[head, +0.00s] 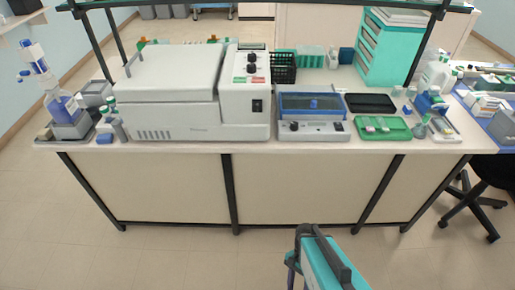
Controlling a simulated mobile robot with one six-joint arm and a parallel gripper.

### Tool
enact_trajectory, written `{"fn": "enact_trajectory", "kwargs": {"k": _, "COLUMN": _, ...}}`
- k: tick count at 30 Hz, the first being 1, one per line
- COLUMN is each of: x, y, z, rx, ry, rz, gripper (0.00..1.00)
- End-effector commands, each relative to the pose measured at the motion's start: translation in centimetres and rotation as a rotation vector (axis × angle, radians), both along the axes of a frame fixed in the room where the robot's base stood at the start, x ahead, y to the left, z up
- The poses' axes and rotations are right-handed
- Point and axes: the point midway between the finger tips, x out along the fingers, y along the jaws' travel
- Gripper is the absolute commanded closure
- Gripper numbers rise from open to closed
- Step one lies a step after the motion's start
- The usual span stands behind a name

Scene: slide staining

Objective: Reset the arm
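My arm (328,264) shows at the bottom centre as a teal and dark grey link. It is over the floor in front of the bench and apart from it. I cannot make out any gripper fingers in the head view.
A long lab bench (250,151) spans the view. On it are a large grey-white machine (170,85), a blue-lidded device (312,112), a green tray (382,128) and a teal drawer cabinet (385,50). A black chair (485,190) stands at the right. The floor before the bench is clear.

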Motion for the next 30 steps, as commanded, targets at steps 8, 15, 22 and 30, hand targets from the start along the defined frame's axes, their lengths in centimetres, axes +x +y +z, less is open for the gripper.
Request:
{"fn": "enact_trajectory", "kwargs": {"k": 8, "x": -1.5, "y": -1.1, "z": -0.7, "rx": 0.154, "ry": -0.056, "rz": 0.315, "gripper": 0.54}}
{"fn": "enact_trajectory", "kwargs": {"k": 15, "x": -0.6, "y": -1.8, "z": -1.0, "rx": 0.281, "ry": -0.114, "rz": 0.578, "gripper": 0.54}}
{"fn": "enact_trajectory", "kwargs": {"k": 22, "x": -0.2, "y": -2.0, "z": -1.3, "rx": 0.366, "ry": -0.137, "rz": 0.727, "gripper": 0.54}}
{"fn": "enact_trajectory", "kwargs": {"k": 30, "x": -0.2, "y": -2.0, "z": -1.3, "rx": 0.381, "ry": -0.136, "rz": 0.748, "gripper": 0.54}}
